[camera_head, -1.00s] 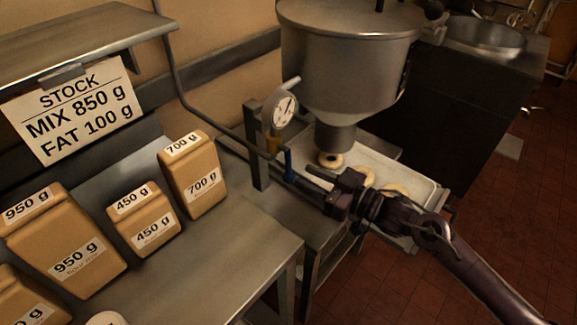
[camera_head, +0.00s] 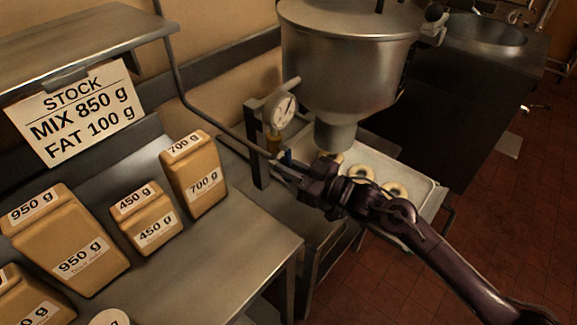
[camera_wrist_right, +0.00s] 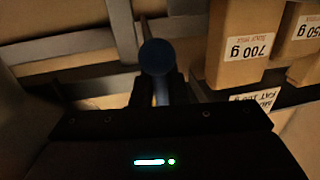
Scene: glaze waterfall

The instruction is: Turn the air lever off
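The air lever has a blue handle (camera_head: 286,157) and sits below the round pressure gauge (camera_head: 281,111), beside the hopper. My right gripper (camera_head: 284,171) is at the lever and hides its lower part in the head view. In the right wrist view the blue lever (camera_wrist_right: 157,58) shows a rounded end, with its stem running down between my two dark fingertips (camera_wrist_right: 159,92). The fingers stand apart on either side of it; firm contact is not clear. My left gripper is not in view.
A steel hopper (camera_head: 345,60) hangs over a tray (camera_head: 420,180) with ring-shaped dough pieces. Labelled tan containers, including a 700 g one (camera_head: 193,175), stand on the steel counter (camera_head: 225,245) at left. A stock sign (camera_head: 75,113) hangs above.

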